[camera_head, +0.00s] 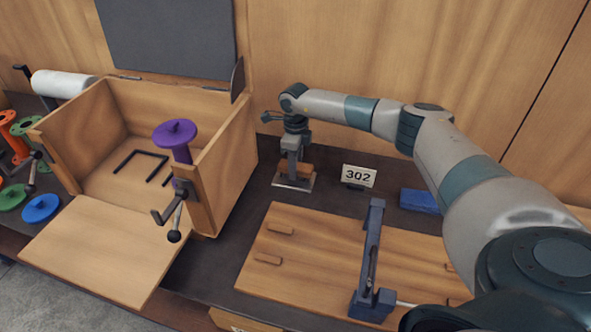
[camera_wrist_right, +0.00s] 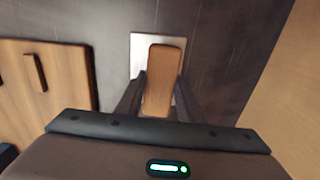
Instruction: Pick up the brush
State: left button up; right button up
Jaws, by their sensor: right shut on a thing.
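The brush (camera_wrist_right: 163,78) has a brown wooden block for a body and lies between the two fingers of my right gripper (camera_wrist_right: 158,100) in the right wrist view. In the head view the right gripper (camera_head: 293,164) points down and is shut on the brush (camera_head: 307,169), of which only a small brown part shows. A pale metal plate (camera_head: 293,184) is directly under the brush; it also shows in the right wrist view (camera_wrist_right: 140,44). I cannot tell whether brush and plate touch. The bristles are hidden. My left gripper is not in view.
A wooden box (camera_head: 78,120) with a purple spool (camera_head: 175,133) stands left. A "302" card (camera_head: 359,176) and a blue block (camera_head: 419,201) are right of the plate. A wooden board (camera_head: 300,255) with a dark blue clamp-like fixture (camera_head: 371,255) lies in front.

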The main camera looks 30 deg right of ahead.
jog(key=shift+r, duration=0.1)
jog(key=shift+r+b, duration=0.45)
jog(key=shift+r, duration=0.05)
jog(key=r, duration=0.1)
jog(key=r+b, duration=0.1)
jog(key=r, duration=0.1)
jog(key=shift+s+b, duration=0.25)
jog(key=shift+b, duration=0.1)
jog(key=s+a+r+b, duration=0.1)
jog(key=s+r+b, duration=0.3)
jog(key=s+r, duration=0.3)
jog(key=shift+s, duration=2.05)
jog(key=shift+o, duration=0.8)
